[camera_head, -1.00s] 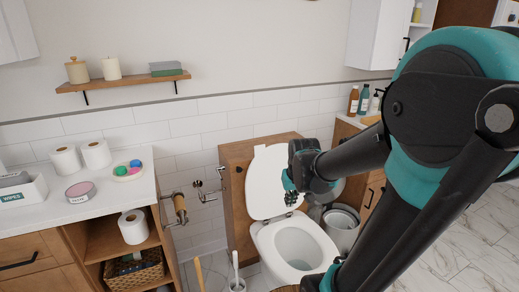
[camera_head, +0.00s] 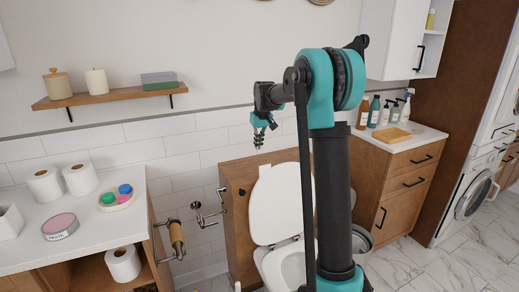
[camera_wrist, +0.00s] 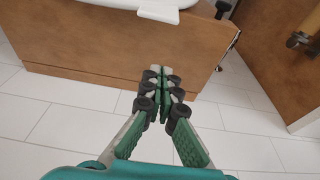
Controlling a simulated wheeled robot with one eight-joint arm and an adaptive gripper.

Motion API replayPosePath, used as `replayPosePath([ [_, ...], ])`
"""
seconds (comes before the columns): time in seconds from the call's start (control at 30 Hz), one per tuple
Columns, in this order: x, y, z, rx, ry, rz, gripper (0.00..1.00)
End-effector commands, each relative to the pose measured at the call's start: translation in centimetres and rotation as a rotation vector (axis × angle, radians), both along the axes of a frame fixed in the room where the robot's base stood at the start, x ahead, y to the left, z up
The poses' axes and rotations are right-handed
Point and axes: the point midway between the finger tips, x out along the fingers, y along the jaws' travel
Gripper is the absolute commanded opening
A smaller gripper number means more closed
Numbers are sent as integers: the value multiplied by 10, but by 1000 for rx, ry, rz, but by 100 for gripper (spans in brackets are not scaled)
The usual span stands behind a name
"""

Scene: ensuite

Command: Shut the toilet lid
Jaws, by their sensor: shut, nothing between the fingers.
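The white toilet lid (camera_head: 276,205) stands raised, leaning back toward the wooden panel (camera_head: 238,190) behind it. The toilet bowl (camera_head: 287,268) is partly hidden by my arm. My gripper (camera_head: 259,146) is shut and empty, above and slightly left of the lid's top edge and apart from it. In the wrist view my gripper's fingers (camera_wrist: 164,74) are together, with the wooden panel (camera_wrist: 120,50) and wall tiles beyond them. A white edge at the top of the wrist view looks like the lid (camera_wrist: 125,6).
A paper-roll holder (camera_head: 177,238) and a metal wall fitting (camera_head: 205,213) are left of the toilet. A counter (camera_head: 60,245) stands at left, a wooden cabinet (camera_head: 395,185) with bottles at right.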

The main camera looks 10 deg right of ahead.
Motion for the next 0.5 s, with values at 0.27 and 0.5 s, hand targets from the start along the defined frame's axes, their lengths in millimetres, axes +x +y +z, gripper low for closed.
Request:
replayPosePath([
  [0.27,11,4,-51,0,0,0,0],
  [0.5,9,3,-78,0,0,-1,0],
])
